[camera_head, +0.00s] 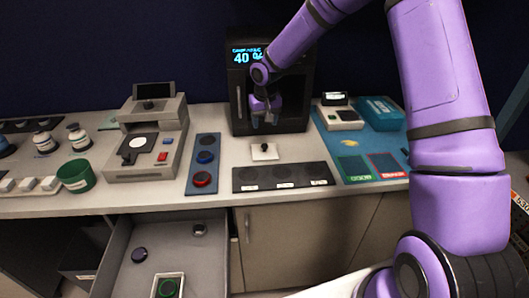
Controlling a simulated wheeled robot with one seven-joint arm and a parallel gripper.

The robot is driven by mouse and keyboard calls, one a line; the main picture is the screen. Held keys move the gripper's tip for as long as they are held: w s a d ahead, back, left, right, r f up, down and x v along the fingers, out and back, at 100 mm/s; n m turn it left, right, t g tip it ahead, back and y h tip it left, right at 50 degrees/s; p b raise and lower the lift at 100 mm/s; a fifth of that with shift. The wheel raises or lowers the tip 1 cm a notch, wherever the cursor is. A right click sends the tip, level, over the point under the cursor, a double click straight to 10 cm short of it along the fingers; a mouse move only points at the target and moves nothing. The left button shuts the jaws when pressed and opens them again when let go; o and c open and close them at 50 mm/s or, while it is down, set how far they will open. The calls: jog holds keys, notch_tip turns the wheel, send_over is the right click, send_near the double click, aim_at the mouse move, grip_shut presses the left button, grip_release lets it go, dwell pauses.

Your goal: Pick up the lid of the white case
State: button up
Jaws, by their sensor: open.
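A small flat white piece with a dark knob on top (264,152) lies on the counter in front of the black machine. It looks like the lid of the white case. An open white case (182,278) with a green round thing inside sits in the pulled-out drawer at the lower left. My gripper (265,121) is open and empty, pointing down in front of the black machine. It appears above and behind the white lid, apart from it.
A black machine (239,110) with a lit display stands behind my gripper. A dark strip with round pads (283,176) lies in front of the lid. A blue panel with buttons (204,165) is to the left. The open drawer (115,262) juts out below the counter.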

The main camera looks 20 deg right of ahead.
send_over(265, 145)
jog(key=f, duration=0.5)
jog(key=shift+w+a+f, duration=0.15)
jog(key=shift+w+f, duration=0.05)
jog(key=shift+w, duration=0.05)
jog(key=f, duration=0.4)
jog(key=shift+s+f, duration=0.15)
jog(key=shift+s, duration=0.05)
jog(key=shift+w+f, duration=0.15)
jog(key=shift+f, duration=0.45)
jog(key=shift+c, duration=0.5)
jog(key=c, duration=0.9)
